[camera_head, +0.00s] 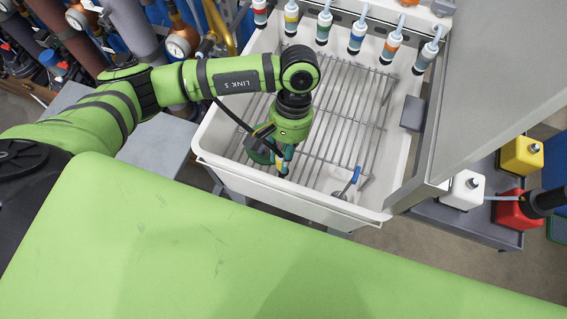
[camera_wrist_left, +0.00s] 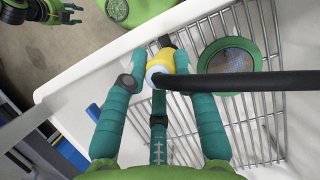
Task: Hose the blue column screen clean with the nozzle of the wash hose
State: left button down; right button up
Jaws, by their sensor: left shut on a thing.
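My left gripper (camera_head: 284,168) points down over the white sink, its teal fingers shut on the wash hose nozzle (camera_wrist_left: 173,62). The nozzle is yellow with a pale end, and the black hose (camera_wrist_left: 250,82) runs from it to the right in the wrist view. A round screen (camera_wrist_left: 230,58) with a green rim and bluish-grey mesh lies on the wire rack, beside and apart from the fingertips. In the head view this screen (camera_head: 258,153) is partly hidden by the gripper. No blue-rimmed screen shows. My right gripper (camera_wrist_left: 70,13) is small at the wrist view's top left; its opening is unclear.
The white sink (camera_head: 208,150) holds the wire rack (camera_head: 345,110). Several bottles with coloured bands (camera_head: 323,27) line its back edge. A small blue-handled fitting (camera_head: 355,175) is at the front right. A grey panel (camera_head: 490,70) rises right, near white (camera_head: 465,188), red and yellow containers.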

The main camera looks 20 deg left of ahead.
pick_arm(q)
jog(key=shift+r, duration=0.45)
jog(key=shift+w, duration=0.1)
jog(key=w+a+f+b, duration=0.2)
jog(key=w+a+b, duration=0.6)
jog(key=b, duration=0.6)
jog(key=shift+w+f, duration=0.15)
jog(key=shift+w, duration=0.8)
jog(key=shift+s+d, duration=0.1)
jog(key=shift+d, duration=0.15)
dwell(0.4)
jog(key=shift+d+b, duration=0.4)
jog(key=shift+d, duration=0.35)
